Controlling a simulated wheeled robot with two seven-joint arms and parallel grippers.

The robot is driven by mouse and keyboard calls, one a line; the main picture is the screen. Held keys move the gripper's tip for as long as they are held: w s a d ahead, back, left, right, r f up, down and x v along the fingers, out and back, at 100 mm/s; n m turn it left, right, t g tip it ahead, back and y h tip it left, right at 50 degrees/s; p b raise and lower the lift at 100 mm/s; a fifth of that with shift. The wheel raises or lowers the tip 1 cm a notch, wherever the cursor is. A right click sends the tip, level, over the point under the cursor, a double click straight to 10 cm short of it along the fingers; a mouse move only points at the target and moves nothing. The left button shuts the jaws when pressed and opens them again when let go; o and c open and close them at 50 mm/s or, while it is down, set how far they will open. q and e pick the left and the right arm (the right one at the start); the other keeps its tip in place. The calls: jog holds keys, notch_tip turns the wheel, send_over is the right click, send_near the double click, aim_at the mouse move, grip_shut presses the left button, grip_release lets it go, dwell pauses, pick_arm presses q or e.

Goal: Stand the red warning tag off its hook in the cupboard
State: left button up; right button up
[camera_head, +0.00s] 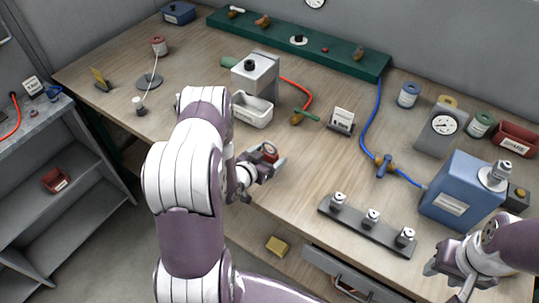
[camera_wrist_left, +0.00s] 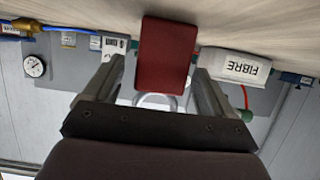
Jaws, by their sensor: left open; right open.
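The red warning tag (camera_wrist_left: 166,52) shows as a flat dark red plate between the two fingers of my left gripper (camera_wrist_left: 160,78) in the left wrist view. There are gaps on both sides of it, and a pale ring shows beyond it. In the head view a small red piece (camera_head: 269,151) sits at the left gripper (camera_head: 271,164), near the front edge of the workbench. The gripper is open; whether the tag touches the bench is unclear. My right gripper (camera_head: 448,268) is open and empty at the lower right. I cannot make out the hook or cupboard.
The white FIBRE tray (camera_head: 252,109) stands behind the left gripper; it also shows in the left wrist view (camera_wrist_left: 235,65). A dark rack (camera_head: 367,226) with several small fittings and a blue box (camera_head: 462,192) stand right. Open grey shelves (camera_head: 75,195) are left.

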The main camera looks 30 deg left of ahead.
pick_arm(q)
jog(key=shift+w+f, duration=0.4)
jog(key=shift+w, duration=0.2)
jog(key=shift+s+r, duration=0.1)
jog(key=shift+c, duration=1.2)
jog(key=c, duration=0.9)
